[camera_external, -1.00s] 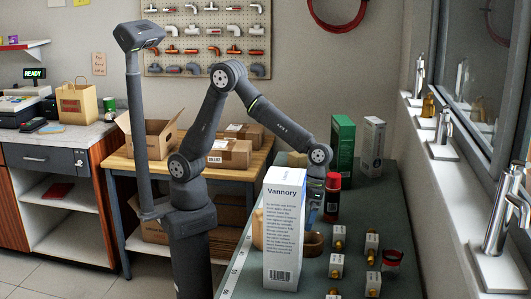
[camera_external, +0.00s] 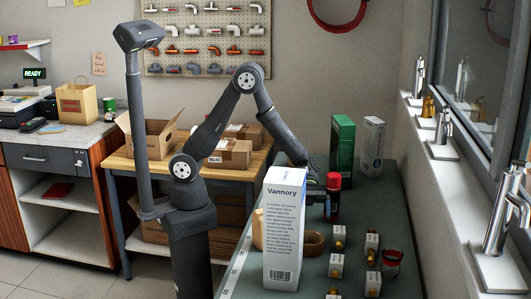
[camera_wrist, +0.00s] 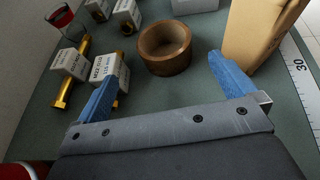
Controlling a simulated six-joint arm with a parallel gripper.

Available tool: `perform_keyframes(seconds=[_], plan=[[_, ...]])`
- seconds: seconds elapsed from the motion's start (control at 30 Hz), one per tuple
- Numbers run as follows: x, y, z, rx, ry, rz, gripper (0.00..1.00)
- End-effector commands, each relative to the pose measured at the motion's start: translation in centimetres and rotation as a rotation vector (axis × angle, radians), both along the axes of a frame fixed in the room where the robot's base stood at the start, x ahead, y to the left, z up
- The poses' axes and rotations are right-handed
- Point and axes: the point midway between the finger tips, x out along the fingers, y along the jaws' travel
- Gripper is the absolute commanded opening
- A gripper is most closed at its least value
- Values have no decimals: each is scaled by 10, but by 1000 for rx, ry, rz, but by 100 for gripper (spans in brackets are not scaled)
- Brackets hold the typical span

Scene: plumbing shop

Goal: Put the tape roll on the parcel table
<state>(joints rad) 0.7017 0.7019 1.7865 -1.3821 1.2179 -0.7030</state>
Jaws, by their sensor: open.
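The tape roll is a brown ring (camera_wrist: 165,47) lying flat on the green bench, near the top middle of the wrist view. In the external view it shows (camera_external: 314,243) partly behind the white Vannory box (camera_external: 285,228). My gripper (camera_wrist: 160,78) is open and empty, with its blue fingers apart and the roll lying beyond the fingertips, roughly between their lines. In the external view my gripper is partly hidden by the Vannory box. The parcel table (camera_external: 240,174) has a wooden top bearing cardboard boxes and stands to the left of the bench.
A tan block (camera_wrist: 262,28) stands close right of the roll in the wrist view. Several small boxed brass fittings (camera_external: 336,265) lie to its right in the external view. A red spray can (camera_external: 333,196) is close to my gripper. A green box (camera_external: 342,150) stands farther back.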

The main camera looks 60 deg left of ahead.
Motion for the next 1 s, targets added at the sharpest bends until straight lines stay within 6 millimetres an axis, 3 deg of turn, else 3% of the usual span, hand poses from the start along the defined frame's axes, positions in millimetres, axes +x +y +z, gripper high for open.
perform_keyframes(seconds=[0.3, 1.0], plan=[[-30, -39, -21, 1, 0, -5, 100], [-67, -83, -45, 2, -3, -3, 100]])
